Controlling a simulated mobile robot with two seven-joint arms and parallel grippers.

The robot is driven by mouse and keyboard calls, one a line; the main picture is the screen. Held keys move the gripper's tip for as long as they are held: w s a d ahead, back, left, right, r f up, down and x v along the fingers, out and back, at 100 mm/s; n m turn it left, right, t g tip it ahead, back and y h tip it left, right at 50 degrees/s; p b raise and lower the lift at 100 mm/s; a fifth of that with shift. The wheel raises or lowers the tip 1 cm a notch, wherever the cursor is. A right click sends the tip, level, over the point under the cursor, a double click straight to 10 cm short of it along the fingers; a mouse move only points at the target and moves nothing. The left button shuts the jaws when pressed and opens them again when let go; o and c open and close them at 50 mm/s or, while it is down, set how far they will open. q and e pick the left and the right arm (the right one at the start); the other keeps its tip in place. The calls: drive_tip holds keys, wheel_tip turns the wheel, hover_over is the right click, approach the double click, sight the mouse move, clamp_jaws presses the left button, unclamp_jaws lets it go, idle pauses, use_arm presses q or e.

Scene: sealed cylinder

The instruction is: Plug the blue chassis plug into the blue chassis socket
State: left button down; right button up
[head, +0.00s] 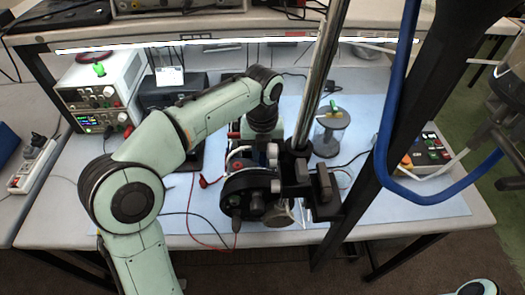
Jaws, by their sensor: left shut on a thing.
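My left arm comes in from the left and bends down at the wrist over the middle of the bench. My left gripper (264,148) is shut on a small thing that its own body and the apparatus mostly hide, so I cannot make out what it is. Just below and beside it is a dark round apparatus (243,183) with several fittings on its face, next to clamp blocks on a metal post. I cannot pick out the blue chassis plug or the blue chassis socket here.
The metal post (322,70) rises close to the left gripper. A clear jar with dark ends (330,132) stands behind. Power supplies (100,95) are at the left, a button box (428,150) at the right. Loose red and black leads hang in front; the left mat is mostly free.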

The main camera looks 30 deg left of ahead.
use_arm(q)
drive_tip(key=shift+f, duration=0.25)
use_arm(e)
drive_tip(key=shift+s+f, duration=0.1)
use_arm(q)
drive_tip(key=c, duration=0.9)
unclamp_jaws()
drive_tip(key=shift+o, duration=0.2)
drive_tip(key=shift+r, duration=0.1)
wheel_tip(320, 180, up, 13)
drive_tip(key=p, duration=0.3)
drive_tip(key=shift+r, duration=0.15)
use_arm(e)
drive_tip(key=w+r, duration=0.5)
drive_tip(key=shift+t, duration=0.3)
drive_tip(key=shift+s+f, duration=0.1)
drive_tip(key=shift+s, duration=0.05)
